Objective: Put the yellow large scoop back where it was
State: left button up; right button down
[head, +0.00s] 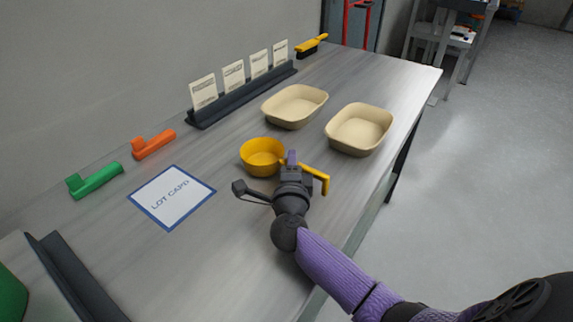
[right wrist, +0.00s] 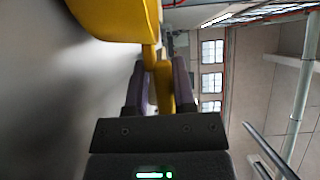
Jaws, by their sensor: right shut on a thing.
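The yellow large scoop (head: 262,156) is at the middle of the table, with a round bowl and a handle (head: 322,180) that sticks out to the right and bends down. My right gripper (head: 291,160) is shut on the handle near the bowl. In the right wrist view the scoop's bowl (right wrist: 118,18) is at the top, and its handle runs between the two fingers of the right gripper (right wrist: 160,85). I cannot tell whether the bowl touches the table. My left gripper is not in view.
Two beige trays (head: 295,106) (head: 359,129) stand behind the scoop. A dark rack (head: 240,97) holds several cards. A yellow brush (head: 312,45) lies at the back.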

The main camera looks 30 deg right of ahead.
notch_tip(320, 180, up, 9)
jog(key=p, duration=0.5)
jog(key=shift+s+p, duration=0.15)
jog(key=shift+p, duration=0.25)
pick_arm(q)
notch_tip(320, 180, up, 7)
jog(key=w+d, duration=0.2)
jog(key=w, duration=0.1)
pick_arm(e)
send_over(318, 178)
jog(key=w, duration=0.1)
jog(key=shift+d+f, duration=0.15)
jog(key=shift+f, duration=0.75)
notch_tip(318, 178, down, 3)
jog(key=b, duration=0.2)
jog(key=shift+s+d+f+b, duration=0.1)
jog(key=shift+s+b, duration=0.05)
jog(key=shift+b, duration=0.25)
notch_tip(318, 178, down, 4)
jog(key=b, duration=0.4)
jog(key=shift+r, duration=0.25)
jog(key=shift+f+b, duration=0.1)
jog(key=shift+b, duration=0.3)
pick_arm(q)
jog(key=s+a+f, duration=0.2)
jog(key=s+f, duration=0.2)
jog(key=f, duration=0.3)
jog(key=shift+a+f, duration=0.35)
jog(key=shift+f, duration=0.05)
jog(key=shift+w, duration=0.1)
